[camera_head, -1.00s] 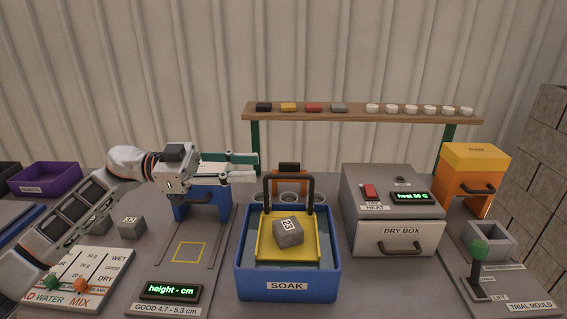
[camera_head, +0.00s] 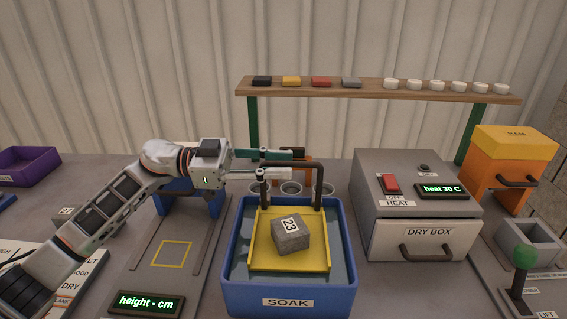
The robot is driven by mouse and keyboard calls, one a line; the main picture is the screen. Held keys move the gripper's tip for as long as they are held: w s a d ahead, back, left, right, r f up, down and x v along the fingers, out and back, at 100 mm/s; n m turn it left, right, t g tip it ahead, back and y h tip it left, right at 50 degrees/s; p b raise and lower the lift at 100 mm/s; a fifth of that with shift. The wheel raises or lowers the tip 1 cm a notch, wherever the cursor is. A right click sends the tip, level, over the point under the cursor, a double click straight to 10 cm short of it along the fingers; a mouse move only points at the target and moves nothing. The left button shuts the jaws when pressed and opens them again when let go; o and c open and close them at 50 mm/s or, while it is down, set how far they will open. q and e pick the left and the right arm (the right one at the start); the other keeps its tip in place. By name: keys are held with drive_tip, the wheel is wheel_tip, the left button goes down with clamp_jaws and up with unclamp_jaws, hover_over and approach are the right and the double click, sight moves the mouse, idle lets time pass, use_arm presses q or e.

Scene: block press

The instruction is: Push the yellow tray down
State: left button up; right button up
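The yellow tray (camera_head: 318,261) sits in the blue SOAK bin (camera_head: 287,300), with a grey block (camera_head: 291,236) marked 23 on it. A dark handle (camera_head: 319,186) arches above the tray's back edge. My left gripper (camera_head: 294,164) reaches in from the left, with its two fingers spread apart at the top of the handle's left side. I cannot tell whether it touches the handle. My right gripper is out of view.
The grey DRY BOX (camera_head: 408,209) stands close on the bin's right. A wooden shelf (camera_head: 370,91) with small pieces spans the back. A height display (camera_head: 147,303) is at front left.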

use_arm(q)
drive_tip(key=shift+d, duration=0.6)
